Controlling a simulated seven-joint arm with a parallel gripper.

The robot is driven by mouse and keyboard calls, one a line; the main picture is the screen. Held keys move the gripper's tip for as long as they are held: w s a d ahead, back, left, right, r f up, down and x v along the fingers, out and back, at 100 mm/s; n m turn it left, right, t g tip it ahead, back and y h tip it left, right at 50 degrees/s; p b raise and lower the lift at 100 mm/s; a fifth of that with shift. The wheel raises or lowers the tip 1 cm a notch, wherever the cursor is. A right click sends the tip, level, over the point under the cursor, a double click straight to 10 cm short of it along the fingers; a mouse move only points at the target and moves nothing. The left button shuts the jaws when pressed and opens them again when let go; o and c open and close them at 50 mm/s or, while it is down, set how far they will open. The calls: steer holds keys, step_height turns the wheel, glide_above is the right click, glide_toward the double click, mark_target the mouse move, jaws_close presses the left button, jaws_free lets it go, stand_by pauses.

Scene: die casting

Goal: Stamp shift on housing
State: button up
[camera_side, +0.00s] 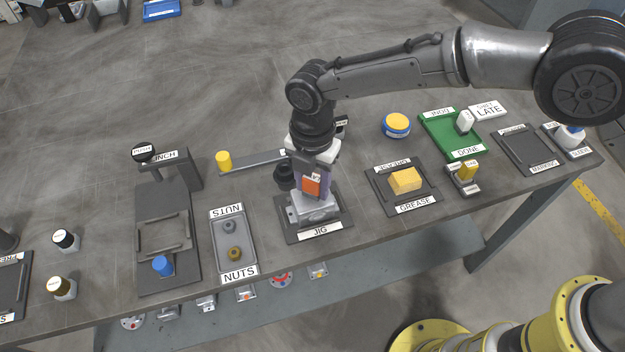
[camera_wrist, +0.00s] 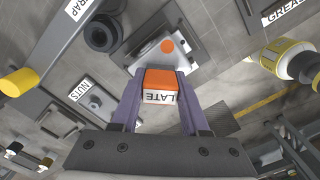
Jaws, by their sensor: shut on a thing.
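My gripper (camera_side: 311,190) is shut on an orange stamp (camera_wrist: 159,84), whose white face reads LATE in the wrist view. The stamp also shows in the side view (camera_side: 312,183). It is directly above the grey metal housing (camera_side: 318,209), which sits in the dark JIG (camera_side: 338,224). Whether the stamp touches the housing I cannot tell. The wrist view shows the housing (camera_wrist: 180,58) with an orange round mark (camera_wrist: 167,46) on its top, beyond the stamp. A white card (camera_side: 489,109) at the back right reads SHIFT LATE.
A yellow block sits on the grease pad (camera_side: 371,186) to the right. The nuts tray (camera_side: 250,258) and punch stand (camera_side: 165,190) are left. A dark cylinder (camera_side: 284,176) stands close beside my gripper.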

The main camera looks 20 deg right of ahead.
steer(key=shift+f, duration=0.55)
stand_by(1.3)
steer(key=shift+r, duration=3.55)
